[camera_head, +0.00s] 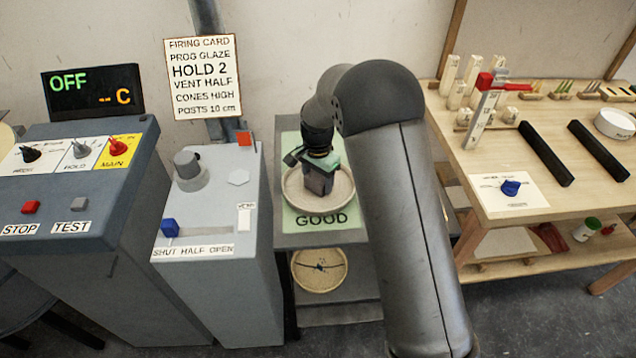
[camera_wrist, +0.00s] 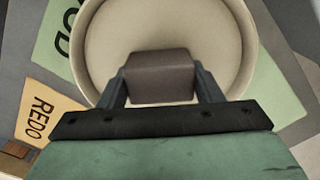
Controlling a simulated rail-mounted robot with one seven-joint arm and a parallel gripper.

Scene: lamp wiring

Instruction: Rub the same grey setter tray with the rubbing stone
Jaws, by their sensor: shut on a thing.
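My gripper (camera_head: 319,170) is shut on a brown-grey block, the rubbing stone (camera_head: 318,186), and points down over a round setter tray (camera_head: 291,196). The tray looks cream to beige rather than grey, has a raised rim and lies on a green mat (camera_head: 292,222) marked GOOD. In the wrist view the stone (camera_wrist: 160,76) sits between both fingers, over the near part of the tray floor (camera_wrist: 115,35). I cannot tell whether the stone touches the floor. The bare floor looks plain and clean. My arm covers the area right of the tray.
A second round tray (camera_head: 318,270) with a dark crack-like mark lies on the shelf below. An orange REDO card (camera_wrist: 38,110) shows in the wrist view. A grey control box (camera_head: 215,275) stands close on the left. A wooden bench (camera_head: 490,160) with props and two black bars stands right.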

